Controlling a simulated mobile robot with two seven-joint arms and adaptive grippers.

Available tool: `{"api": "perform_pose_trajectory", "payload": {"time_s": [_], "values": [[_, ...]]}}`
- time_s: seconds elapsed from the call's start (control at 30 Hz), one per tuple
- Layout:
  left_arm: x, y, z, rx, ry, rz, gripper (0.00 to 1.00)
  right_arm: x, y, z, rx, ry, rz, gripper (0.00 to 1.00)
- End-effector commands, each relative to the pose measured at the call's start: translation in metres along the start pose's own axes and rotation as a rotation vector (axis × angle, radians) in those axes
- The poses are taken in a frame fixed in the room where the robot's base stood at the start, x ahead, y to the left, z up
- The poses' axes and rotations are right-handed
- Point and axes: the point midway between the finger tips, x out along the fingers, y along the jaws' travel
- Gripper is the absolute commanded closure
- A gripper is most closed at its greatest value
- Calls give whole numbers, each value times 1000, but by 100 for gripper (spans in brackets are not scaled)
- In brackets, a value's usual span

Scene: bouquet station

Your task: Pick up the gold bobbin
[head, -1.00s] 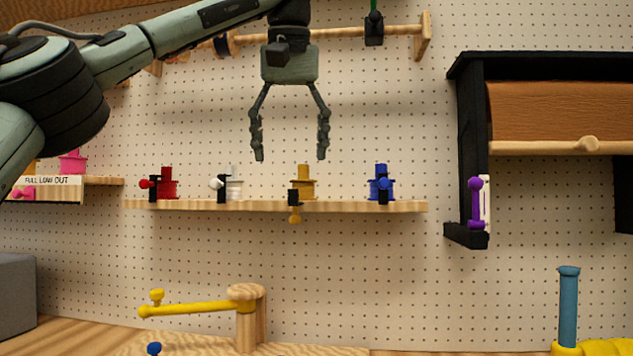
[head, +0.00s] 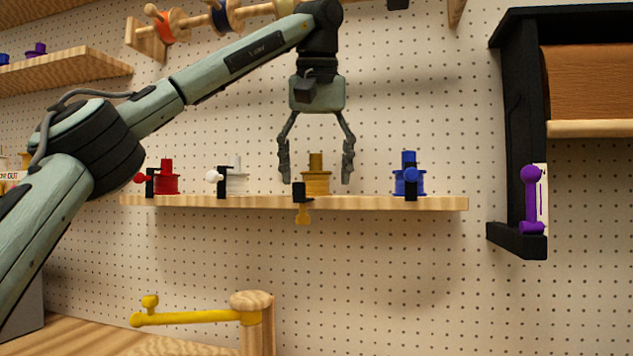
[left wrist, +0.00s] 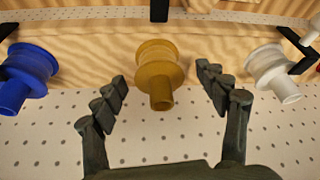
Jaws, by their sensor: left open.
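The gold bobbin (head: 316,180) stands upright on the wooden shelf (head: 380,203), between the white and blue bobbins. My left gripper (head: 315,180) points down above the shelf with its fingers open, one on each side of the bobbin in the head view. In the left wrist view the gold bobbin (left wrist: 157,72) lies between the two open fingertips (left wrist: 163,82), with a gap on both sides. Nothing is held. A black clip with a gold lever (head: 302,208) sits on the shelf's front edge before the bobbin. My right gripper is not in view.
A white bobbin (head: 236,178) and a red bobbin (head: 167,178) stand to the left, a blue bobbin (head: 409,175) to the right, each by a black clip. A black cabinet frame (head: 515,150) with a purple handle is at the right. A yellow lever arm (head: 190,318) is below.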

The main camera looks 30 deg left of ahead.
Motion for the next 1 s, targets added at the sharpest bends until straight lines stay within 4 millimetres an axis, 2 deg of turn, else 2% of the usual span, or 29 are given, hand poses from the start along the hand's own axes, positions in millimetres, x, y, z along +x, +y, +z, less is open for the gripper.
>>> {"api": "perform_pose_trajectory", "payload": {"time_s": [0.1,0.33,0.73,1.0], "values": [[8,0,0,0,1,1,27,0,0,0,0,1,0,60],[8,0,0,0,2,1,28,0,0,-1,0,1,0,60],[8,0,0,0,2,1,78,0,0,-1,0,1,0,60],[7,0,0,0,2,1,80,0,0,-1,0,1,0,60]]}}
